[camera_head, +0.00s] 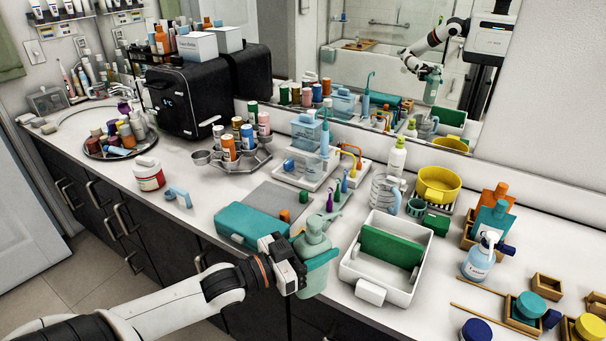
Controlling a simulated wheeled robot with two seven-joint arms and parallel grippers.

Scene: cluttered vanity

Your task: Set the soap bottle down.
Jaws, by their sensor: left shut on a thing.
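The soap bottle (315,250) is a green-teal pump bottle near the counter's front edge, in the lower middle of the head view. My left gripper (296,265) comes in from the lower left and is shut on the bottle's side. The bottle looks roughly upright. Its lower part overlaps the counter edge in the picture, and I cannot tell whether its base touches anything. My right gripper is not in view.
A white bin (383,291) with a green block (388,247) stands just right of the bottle. A teal case (248,225) lies to its left. A grey mat (275,199) lies behind. A spray bottle (480,258) stands further right. The mirror reflects my arm and the bottle.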

